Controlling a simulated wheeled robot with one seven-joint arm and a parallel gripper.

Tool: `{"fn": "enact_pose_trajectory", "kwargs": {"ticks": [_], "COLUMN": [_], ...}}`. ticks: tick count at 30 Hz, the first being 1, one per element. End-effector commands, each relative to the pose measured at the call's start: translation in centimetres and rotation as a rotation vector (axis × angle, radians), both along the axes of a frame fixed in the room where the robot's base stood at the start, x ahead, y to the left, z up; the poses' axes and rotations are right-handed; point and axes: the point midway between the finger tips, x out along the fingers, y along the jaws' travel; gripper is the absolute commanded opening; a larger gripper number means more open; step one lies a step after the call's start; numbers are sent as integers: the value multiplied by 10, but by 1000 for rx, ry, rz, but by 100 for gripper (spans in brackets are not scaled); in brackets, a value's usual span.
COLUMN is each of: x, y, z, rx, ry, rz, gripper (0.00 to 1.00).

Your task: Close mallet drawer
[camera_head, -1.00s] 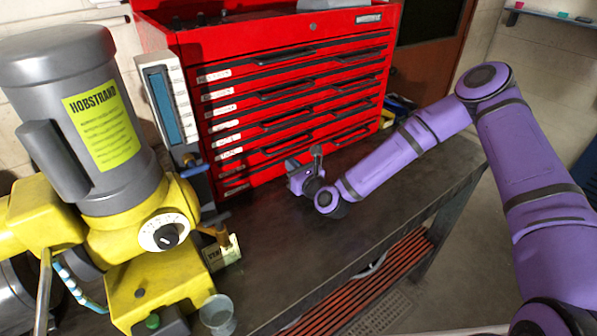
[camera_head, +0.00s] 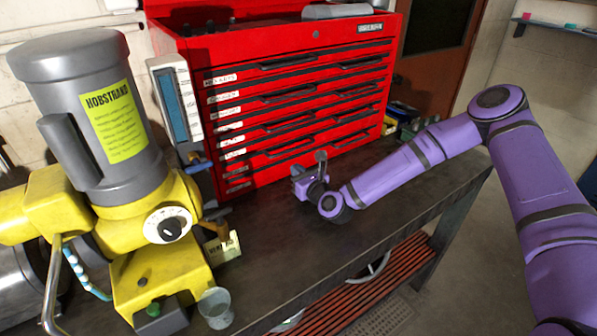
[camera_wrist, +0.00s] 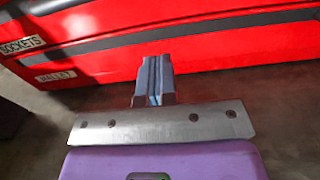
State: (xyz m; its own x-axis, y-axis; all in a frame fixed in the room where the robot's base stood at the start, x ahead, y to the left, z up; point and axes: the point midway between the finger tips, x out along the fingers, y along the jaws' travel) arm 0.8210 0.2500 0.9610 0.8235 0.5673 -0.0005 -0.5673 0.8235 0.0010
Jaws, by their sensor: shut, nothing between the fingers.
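The mallet drawer (camera_wrist: 220,54) is the lowest red drawer of the tool chest. Its white label, reading MALLET (camera_wrist: 55,76), shows at the left in the wrist view. The drawer front looks about in line with the sockets drawer above it. In the head view it is the lowest front (camera_head: 262,178), partly behind my gripper. My gripper (camera_head: 300,172) is low over the bench, in front of the chest. In the wrist view its fingers (camera_wrist: 155,75) are together and empty, pointing at the drawer front. I cannot tell whether they touch it.
The red tool chest (camera_head: 290,45) stands on a dark workbench (camera_head: 290,245). A yellow and grey machine (camera_head: 160,265) is at the left, with a small clear cup (camera_head: 215,308) at its foot. Small items (camera_head: 402,112) lie right of the chest. The bench before the chest is mostly clear.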

Motion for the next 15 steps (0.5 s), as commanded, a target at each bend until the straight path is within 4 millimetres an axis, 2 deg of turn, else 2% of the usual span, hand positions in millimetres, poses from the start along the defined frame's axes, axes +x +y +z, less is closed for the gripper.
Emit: {"fn": "enact_pose_trajectory", "kwargs": {"ticks": [8, 15], "x": [-21, -50], "y": [-15, -34], "z": [-1, -1], "rx": [0, -1], "ry": [4, 4], "rz": [1, 1], "gripper": [0, 0]}}
